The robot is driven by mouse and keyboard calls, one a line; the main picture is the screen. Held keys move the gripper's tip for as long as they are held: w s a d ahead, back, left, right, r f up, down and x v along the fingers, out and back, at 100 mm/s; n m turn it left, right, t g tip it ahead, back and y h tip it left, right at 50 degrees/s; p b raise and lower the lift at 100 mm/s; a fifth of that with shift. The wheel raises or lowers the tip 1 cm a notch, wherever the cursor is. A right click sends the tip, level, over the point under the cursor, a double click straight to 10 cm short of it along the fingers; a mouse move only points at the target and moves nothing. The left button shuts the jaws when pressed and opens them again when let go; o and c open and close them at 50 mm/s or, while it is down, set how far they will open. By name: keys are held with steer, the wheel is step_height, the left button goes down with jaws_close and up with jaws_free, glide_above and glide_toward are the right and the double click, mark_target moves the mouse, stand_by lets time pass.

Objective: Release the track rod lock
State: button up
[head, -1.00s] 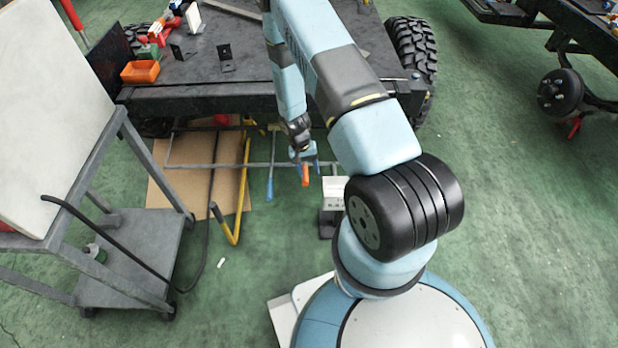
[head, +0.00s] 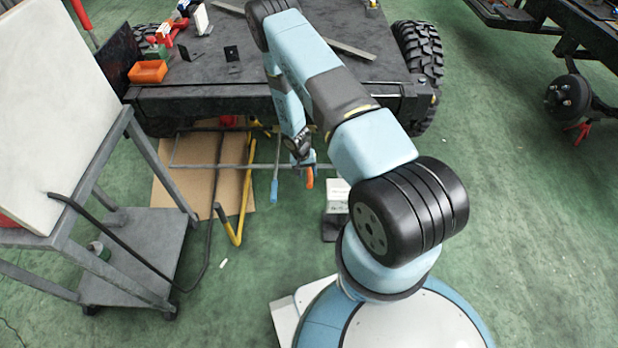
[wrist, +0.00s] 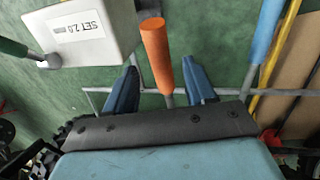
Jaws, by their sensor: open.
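An orange-handled lever (head: 310,178) stands below the front edge of the vehicle chassis (head: 220,107). In the wrist view the orange handle (wrist: 156,52) lies between my two blue fingers, closer to the right one. My gripper (wrist: 162,80) is open, with a gap visible on each side of the lever. In the head view my gripper (head: 303,160) is at the lever, but the arm partly hides its fingers. A blue-handled lever (head: 274,190) is left of it in the head view and shows at the upper right in the wrist view (wrist: 266,30).
A white box marked "SET 2.0" (wrist: 85,35) is close to my left finger; it also shows in the head view (head: 337,195). A grey horizontal rod (head: 225,166) runs behind the levers. A yellow bar (head: 238,212) and a grey trolley (head: 140,255) are to the left.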

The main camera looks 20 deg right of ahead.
mark_target(309, 177)
steer(key=shift+s+d+f, duration=0.1)
steer(key=shift+d+f, duration=0.1)
steer(key=shift+f, duration=0.75)
steer(key=shift+d+f, duration=0.15)
steer(key=shift+f, duration=0.8)
steer(key=shift+c, duration=0.5)
jaws_close()
